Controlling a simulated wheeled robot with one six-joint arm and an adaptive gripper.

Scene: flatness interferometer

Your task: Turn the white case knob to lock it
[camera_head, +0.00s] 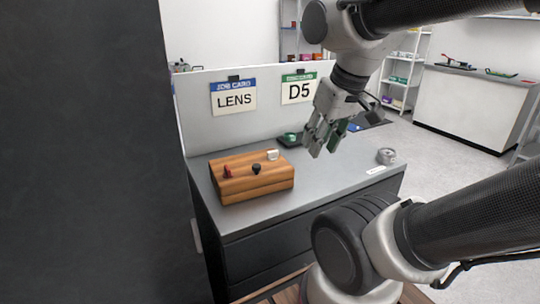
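A wooden case (252,184) sits on the grey bench top, left of centre. The white knob (273,155) is on its top near the far right edge. A red knob (228,171) and a black knob (256,168) are also on the top. The white knob's exact turn angle is too small to read. My gripper (324,149) hangs above the bench, right of the case and apart from the white knob. Its fingers point down and look spread, with no held object clearly visible between them.
A dark tray with a green item (291,138) lies behind the case. A round grey metal item (386,156) stands at the bench's right. A low partition (205,128) with LENS (234,99) and D5 (298,92) cards backs the bench (325,188). Its front right is clear.

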